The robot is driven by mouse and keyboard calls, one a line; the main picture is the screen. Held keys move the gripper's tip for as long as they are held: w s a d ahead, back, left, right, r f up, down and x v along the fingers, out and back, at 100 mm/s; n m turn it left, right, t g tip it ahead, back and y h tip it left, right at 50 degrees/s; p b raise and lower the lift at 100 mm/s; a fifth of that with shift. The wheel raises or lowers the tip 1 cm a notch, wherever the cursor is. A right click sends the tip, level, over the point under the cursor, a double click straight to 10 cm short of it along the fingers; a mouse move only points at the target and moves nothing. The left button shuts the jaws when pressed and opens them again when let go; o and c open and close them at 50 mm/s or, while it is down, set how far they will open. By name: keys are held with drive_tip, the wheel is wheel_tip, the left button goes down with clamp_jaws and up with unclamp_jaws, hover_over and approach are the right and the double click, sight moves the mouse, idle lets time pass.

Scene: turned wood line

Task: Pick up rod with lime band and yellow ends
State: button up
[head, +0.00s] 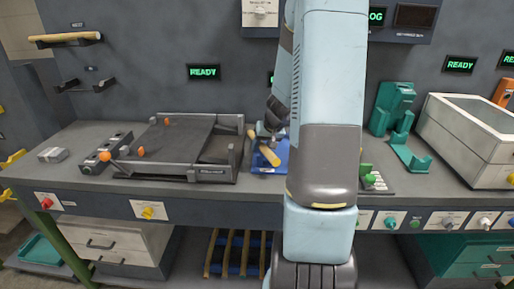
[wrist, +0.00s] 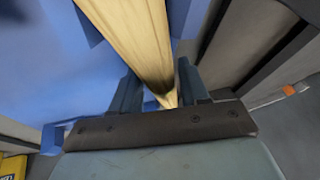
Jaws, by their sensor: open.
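A pale wooden rod (head: 263,149) leans at a slant over a blue holder (head: 262,166) on the bench, just left of my arm. In the wrist view the rod (wrist: 133,38) runs from the top edge down between my gripper's two fingers (wrist: 158,82), with blue surface (wrist: 45,70) to its left. My gripper is open, with a finger on each side of the rod. I cannot tell whether the fingers touch it. No lime band or yellow ends can be made out on the visible part. In the head view my arm hides part of this area.
A dark tray fixture (head: 175,146) with orange knobs stands left of the blue holder. Another rod (head: 64,37) rests on wall hooks at upper left. A teal stand (head: 392,110) and a white bin (head: 470,140) stand at right. Several rods lie on the shelf below.

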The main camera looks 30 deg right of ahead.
drive_tip(key=shift+c, duration=0.2)
clamp_jaws()
